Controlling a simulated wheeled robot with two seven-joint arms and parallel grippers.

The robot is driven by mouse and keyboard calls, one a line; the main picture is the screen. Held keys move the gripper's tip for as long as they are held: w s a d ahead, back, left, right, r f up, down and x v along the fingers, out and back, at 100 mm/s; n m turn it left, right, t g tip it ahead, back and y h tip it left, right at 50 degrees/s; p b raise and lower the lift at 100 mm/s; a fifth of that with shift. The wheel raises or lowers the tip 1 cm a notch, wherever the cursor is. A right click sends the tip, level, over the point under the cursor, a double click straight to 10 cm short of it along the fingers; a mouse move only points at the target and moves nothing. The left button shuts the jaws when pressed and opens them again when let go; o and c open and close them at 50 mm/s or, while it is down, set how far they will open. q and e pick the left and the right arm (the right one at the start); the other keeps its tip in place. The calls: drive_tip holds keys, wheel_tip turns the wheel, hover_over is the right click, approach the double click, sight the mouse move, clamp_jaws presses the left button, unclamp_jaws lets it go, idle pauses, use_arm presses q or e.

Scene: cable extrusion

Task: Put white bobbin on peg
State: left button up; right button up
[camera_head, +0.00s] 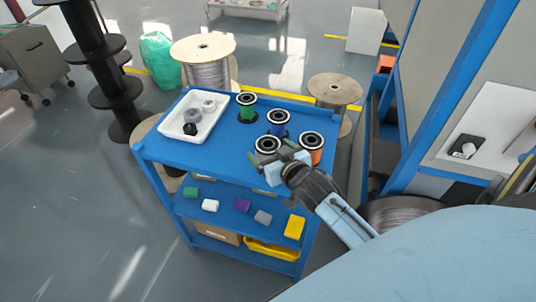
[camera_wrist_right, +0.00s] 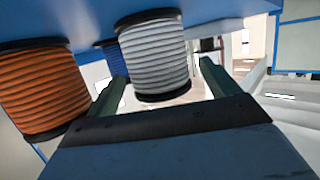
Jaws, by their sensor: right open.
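The white bobbin (camera_head: 267,144) stands on the blue cart's top, at the front of a group of bobbins. In the right wrist view the white bobbin (camera_wrist_right: 155,58) shows its ribbed white winding and dark end flanges, between the two green fingers. My right gripper (camera_head: 276,154) is open at the bobbin, one finger on each side. In the wrist view the open gripper (camera_wrist_right: 160,85) shows a gap beside the right finger; contact on the left cannot be told. I cannot make out a peg for certain. My left gripper is not in view.
An orange bobbin (camera_wrist_right: 40,90) stands close beside the white one. A white tray (camera_head: 168,122) sits at the cart's left. A machine with a white panel (camera_head: 490,125) stands at right.

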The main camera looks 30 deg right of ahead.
drive_tip(key=shift+x, duration=1)
drive_tip(key=c, duration=1.2)
